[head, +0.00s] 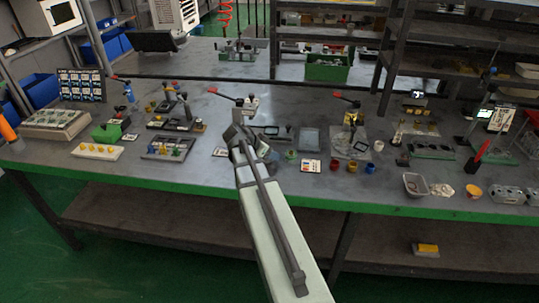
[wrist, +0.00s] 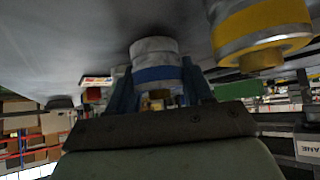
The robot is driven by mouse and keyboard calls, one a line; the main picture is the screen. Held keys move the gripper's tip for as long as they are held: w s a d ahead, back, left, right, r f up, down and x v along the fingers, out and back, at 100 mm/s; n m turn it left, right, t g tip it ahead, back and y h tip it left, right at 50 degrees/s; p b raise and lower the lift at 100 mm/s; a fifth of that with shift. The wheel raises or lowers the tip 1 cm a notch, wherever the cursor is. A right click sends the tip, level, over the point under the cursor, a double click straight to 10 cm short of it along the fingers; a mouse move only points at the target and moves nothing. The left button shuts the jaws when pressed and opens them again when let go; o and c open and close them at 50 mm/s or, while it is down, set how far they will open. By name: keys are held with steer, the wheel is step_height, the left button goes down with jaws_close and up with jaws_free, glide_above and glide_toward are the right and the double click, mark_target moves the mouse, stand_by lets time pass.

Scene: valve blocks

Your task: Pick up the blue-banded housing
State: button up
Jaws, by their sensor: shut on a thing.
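The blue-banded housing (wrist: 155,60) is a grey metal cylinder with a blue band, seen in the wrist view between the two blue fingers of my gripper (wrist: 160,92). The gripper is shut on it, one finger on each side. A brassy part shows at the housing's near end, between the fingers. In the head view my arm reaches to the middle of the bench and hides most of the gripper and the held housing. I cannot tell there how high the housing is above the bench.
A yellow-banded housing (wrist: 262,30) is close beside the held one in the wrist view. In the head view, red (head: 333,165), yellow (head: 352,166) and blue (head: 370,168) cups stand right of my arm. The grey bench (head: 200,178) carries several fixtures, some with red-handled levers.

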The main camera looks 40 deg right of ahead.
steer(key=shift+r, duration=4.7)
